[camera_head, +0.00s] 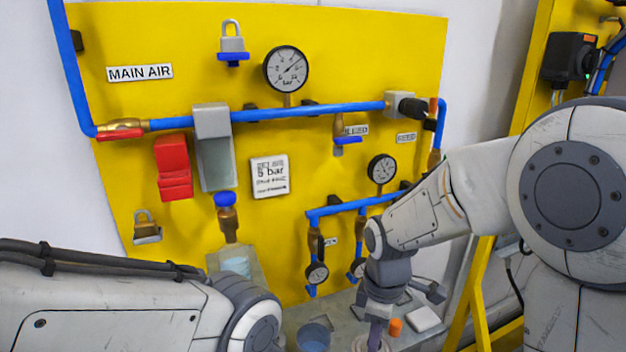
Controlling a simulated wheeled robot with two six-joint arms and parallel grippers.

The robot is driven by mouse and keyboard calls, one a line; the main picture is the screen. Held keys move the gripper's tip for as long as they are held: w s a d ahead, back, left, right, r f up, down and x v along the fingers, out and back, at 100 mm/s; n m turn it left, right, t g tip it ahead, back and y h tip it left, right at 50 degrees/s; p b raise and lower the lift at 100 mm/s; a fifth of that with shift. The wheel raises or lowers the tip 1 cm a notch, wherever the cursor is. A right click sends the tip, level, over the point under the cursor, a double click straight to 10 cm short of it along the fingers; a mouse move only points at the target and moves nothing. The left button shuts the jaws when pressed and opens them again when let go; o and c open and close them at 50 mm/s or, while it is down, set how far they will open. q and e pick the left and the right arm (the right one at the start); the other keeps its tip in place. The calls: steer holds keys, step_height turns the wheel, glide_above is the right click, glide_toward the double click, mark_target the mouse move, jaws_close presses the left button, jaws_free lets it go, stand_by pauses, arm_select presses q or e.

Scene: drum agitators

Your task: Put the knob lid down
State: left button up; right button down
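My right arm reaches down from the right, and its gripper (380,308) points down over the grey surface at the bottom of the panel. A purple-grey upright piece (376,333) shows directly under the gripper, above a pale round rim (360,344) cut off by the bottom edge. This piece may be the knob of the lid, but it is too small and too covered to be sure. I cannot tell whether the fingers close on it. My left arm crosses the lower left, and its gripper is out of view.
The yellow panel (330,190) carries blue pipes, gauges and a red block (173,167). On the grey surface are a blue-grey round container (313,335), a small orange piece (396,327) and a white square piece (423,319). A yellow frame stands at right.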

steer(key=d+f+m, duration=0.3)
steer(key=f+m, duration=0.3)
steer(key=f, duration=0.3)
steer(key=w+d+f+m+b, duration=0.1)
steer(key=d+f+m, duration=0.3)
steer(key=f+m, duration=0.3)
step_height(320, 180, down, 2)
steer(key=shift+d+f+m, duration=0.1)
steer(key=shift+d+m, duration=0.1)
steer(key=shift+m, duration=0.1)
